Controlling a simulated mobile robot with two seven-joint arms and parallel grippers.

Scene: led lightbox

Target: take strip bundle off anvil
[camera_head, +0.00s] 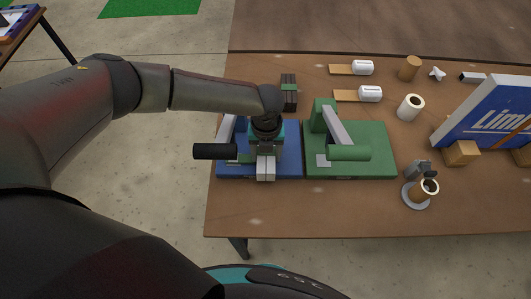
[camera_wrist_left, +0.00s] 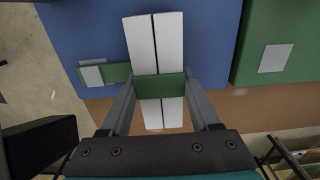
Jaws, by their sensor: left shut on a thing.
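The strip bundle (camera_wrist_left: 143,42) is a pair of white strips side by side with a green band (camera_wrist_left: 160,87) around the middle. My left gripper (camera_head: 265,160) is shut on it, with a finger on each side at the band in the left wrist view (camera_wrist_left: 160,92). The bundle's white end (camera_head: 265,172) shows below the gripper in the head view, over the front of the blue press base (camera_head: 285,165). A small grey plate (camera_wrist_left: 92,75), likely the anvil, lies left of the bundle with a green strip beside it. Contact under the bundle cannot be told. My right gripper is out of view.
A black handle (camera_head: 215,151) lies left of the gripper. A green press (camera_head: 370,165) stands close on the right. A dark banded bundle (camera_head: 289,92) lies behind. Rolls, a blue-white box (camera_head: 490,115) and a round stand (camera_head: 420,195) occupy the table's right side.

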